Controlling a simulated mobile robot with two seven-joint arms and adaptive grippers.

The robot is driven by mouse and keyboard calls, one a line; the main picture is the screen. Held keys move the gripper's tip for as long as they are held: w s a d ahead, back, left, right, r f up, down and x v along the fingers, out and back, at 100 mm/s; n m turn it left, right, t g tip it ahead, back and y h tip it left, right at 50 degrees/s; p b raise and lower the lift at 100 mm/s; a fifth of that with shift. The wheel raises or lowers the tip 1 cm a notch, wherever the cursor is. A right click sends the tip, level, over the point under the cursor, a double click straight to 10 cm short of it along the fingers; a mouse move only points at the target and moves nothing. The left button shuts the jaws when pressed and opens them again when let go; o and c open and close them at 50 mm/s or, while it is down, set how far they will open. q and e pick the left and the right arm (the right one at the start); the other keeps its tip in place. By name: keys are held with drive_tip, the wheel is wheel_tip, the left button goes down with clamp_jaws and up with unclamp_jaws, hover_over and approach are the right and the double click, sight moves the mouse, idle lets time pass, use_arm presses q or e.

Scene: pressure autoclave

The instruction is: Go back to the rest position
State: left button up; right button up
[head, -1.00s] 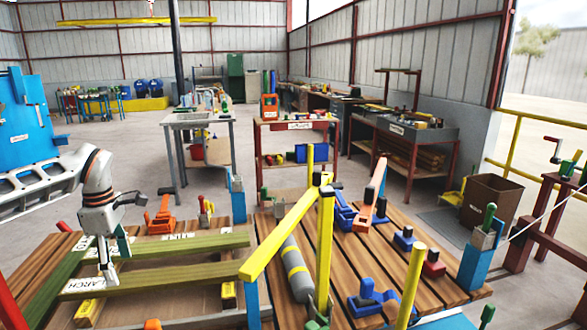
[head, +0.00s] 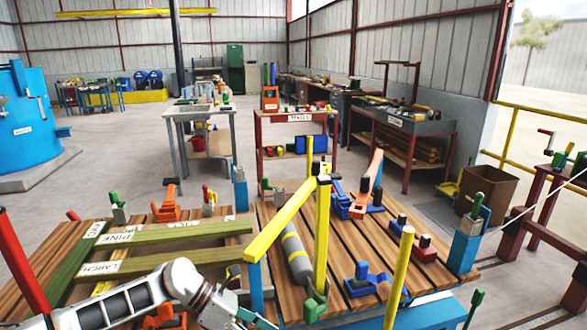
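My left arm comes in from the lower left, low across the front of the workbench. My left gripper (head: 248,318) is at the bottom edge, just left of the yellow post's blue base; its fingertips are cut off or too unclear to show whether they are open. I see nothing held in the part that shows. My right gripper is not in view. The workbench (head: 462,268) has a slatted wooden top. Green boards labelled PINE (head: 180,232) and LARCH (head: 150,263) lie on its left part, behind my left arm.
A yellow frame (head: 323,235) stands upright mid-bench, close to my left gripper. A grey cylinder (head: 296,252), orange clamps (head: 168,208) and blue clamps (head: 367,280) sit on the bench. A blue tank (head: 30,130) stands at far left.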

use_arm(q)
drive_tip(key=s+d+r+n+t+h+p, duration=0.1)
drive_tip(key=s+d+r+n+t+h, duration=0.25)
drive_tip(key=d+n, duration=0.2)
drive_tip(key=s+d+r+n+t+h, duration=0.2)
drive_tip(key=s+d+n+h, duration=0.15)
drive_tip(key=d+n, duration=0.2)
drive_tip(key=s+a+f+n+t+y+p, duration=0.1)
drive_tip(key=a+f+n+t+y, duration=0.5)
drive_tip(key=n, duration=0.7)
drive_tip(key=s+a+f+n+t+y+p, duration=0.1)
drive_tip(key=a+f+n+t+y, duration=0.3)
drive_tip(key=a+n, duration=0.6)
drive_tip(key=s+a+f+n+g+y, duration=0.1)
drive_tip(key=s+a+f+n+y, duration=0.1)
drive_tip(key=s+a+f+n, duration=0.3)
drive_tip(key=s+a+f+n+g+y+p, duration=0.1)
drive_tip(key=s+a+f+n+g+y, duration=0.1)
drive_tip(key=s, duration=0.7)
wheel_tip(320, 180, down, 3)
drive_tip(key=a+n+y, duration=0.1)
drive_tip(key=a+n, duration=0.1)
drive_tip(key=n, duration=0.2)
drive_tip(key=shift+a, duration=0.4)
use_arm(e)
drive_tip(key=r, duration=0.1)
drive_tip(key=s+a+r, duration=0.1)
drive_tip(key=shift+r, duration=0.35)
